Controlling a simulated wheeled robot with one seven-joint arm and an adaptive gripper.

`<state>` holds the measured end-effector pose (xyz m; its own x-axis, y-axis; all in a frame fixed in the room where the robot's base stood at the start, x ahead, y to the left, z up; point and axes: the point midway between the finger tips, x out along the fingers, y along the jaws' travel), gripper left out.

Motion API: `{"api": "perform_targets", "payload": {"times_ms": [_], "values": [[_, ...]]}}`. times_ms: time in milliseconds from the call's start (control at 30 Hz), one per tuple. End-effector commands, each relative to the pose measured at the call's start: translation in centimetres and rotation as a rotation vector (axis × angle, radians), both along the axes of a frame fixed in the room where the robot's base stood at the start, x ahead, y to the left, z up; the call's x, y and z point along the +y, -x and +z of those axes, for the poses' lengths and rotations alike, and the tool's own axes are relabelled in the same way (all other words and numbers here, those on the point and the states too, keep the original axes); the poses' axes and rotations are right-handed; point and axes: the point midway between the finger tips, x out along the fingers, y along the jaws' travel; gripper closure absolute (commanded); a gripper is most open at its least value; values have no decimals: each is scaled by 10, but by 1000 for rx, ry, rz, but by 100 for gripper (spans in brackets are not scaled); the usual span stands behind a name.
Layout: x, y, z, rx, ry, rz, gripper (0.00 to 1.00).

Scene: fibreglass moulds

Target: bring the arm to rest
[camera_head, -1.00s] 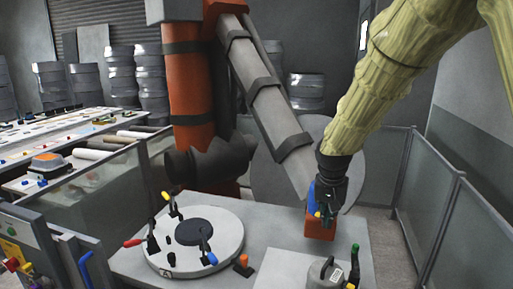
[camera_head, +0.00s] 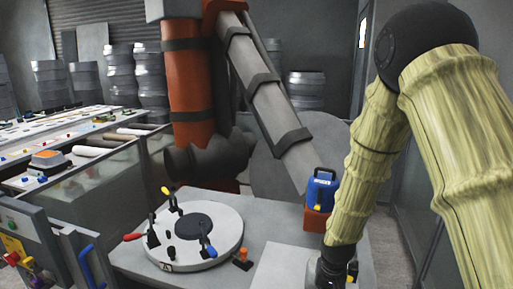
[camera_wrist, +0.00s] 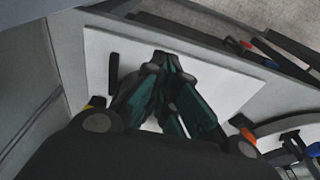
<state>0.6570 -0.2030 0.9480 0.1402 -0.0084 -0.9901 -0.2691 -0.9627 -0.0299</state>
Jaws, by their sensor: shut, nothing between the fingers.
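My gripper (camera_wrist: 168,68) is shut and empty in the wrist view, its dark green fingers together over a white sheet (camera_wrist: 215,88). In the head view my sleeved arm comes down on the right, bent at a black elbow. Its wrist is at the bottom edge, above the right part of the grey table (camera_head: 215,201); the fingertips are hidden there. The white sheet also shows in the head view (camera_head: 280,268), left of the wrist.
A blue tool (camera_head: 321,188) stands on an orange block (camera_head: 316,220) close left of my forearm. A round white mould (camera_head: 222,222) with toggle clamps lies on the table's left part. Grey partition panels (camera_head: 462,215) stand at the right, behind my arm.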

Motion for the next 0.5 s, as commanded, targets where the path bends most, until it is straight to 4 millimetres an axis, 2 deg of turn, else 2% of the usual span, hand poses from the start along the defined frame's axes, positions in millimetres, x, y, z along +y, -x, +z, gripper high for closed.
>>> {"api": "perform_targets", "payload": {"times_ms": [33,200,367,500], "values": [[-1,16,-26,16,-5,11,100],[-3,67,-93,41,-19,54,100],[-6,120,-146,64,-26,90,100],[-9,169,-185,83,-27,120,100]]}}
